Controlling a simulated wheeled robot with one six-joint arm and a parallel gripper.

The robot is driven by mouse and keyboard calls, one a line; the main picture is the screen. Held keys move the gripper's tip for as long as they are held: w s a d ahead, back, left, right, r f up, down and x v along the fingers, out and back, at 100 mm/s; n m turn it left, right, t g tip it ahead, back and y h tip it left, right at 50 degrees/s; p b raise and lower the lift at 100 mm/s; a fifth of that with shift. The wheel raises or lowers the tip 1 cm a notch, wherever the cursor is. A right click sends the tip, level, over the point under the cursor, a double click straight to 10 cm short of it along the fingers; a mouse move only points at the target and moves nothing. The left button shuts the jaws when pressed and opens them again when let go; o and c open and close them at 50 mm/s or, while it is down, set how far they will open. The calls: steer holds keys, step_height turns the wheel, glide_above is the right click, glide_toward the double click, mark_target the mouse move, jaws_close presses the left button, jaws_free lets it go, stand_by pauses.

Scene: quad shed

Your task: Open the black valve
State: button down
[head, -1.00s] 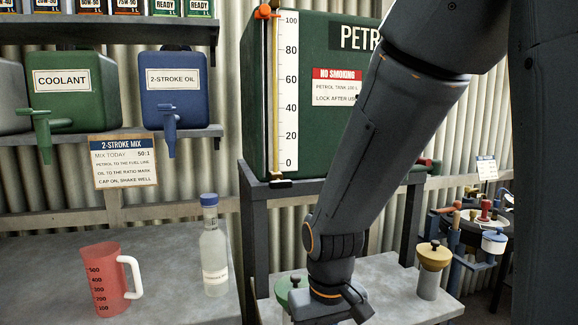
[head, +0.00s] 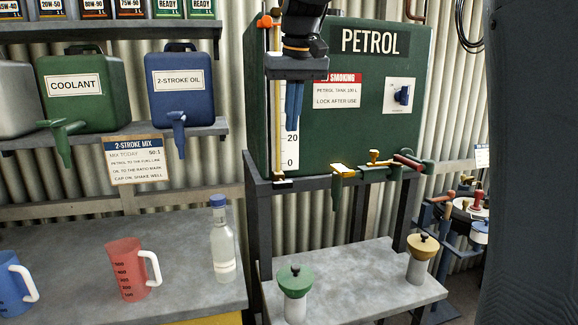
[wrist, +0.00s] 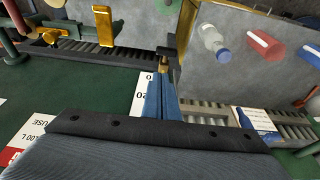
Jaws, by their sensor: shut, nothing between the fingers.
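The green petrol tank (head: 350,120) stands on a dark frame, with a sight gauge at its left front. A small black valve piece (head: 283,184) with brass sits at the gauge's foot; its exact handle position is too small to tell. An orange valve piece (head: 265,22) is at the gauge's top. My gripper (head: 291,127) points down in front of the gauge scale, above the black piece and apart from it. Its blue fingers are shut and empty. In the wrist view the closed fingers (wrist: 160,78) point toward brass at the gauge's foot.
A green tap with a yellow lever (head: 343,170), a brass valve (head: 375,160) and a red-handled lever (head: 408,162) line the tank's lower front. A dark blue rotary knob (head: 403,95) is on the tank. Two funnel-topped containers (head: 295,283) (head: 421,258) stand below. A bottle (head: 222,245) and jugs are left.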

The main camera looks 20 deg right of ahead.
steer(key=p, duration=0.4)
glide_above(287, 181)
steer(key=s, duration=0.1)
step_height(287, 181, down, 12)
steer(key=shift+s+d, duration=0.1)
steer(key=shift+f+p, duration=0.3)
steer(key=shift+f, duration=0.55)
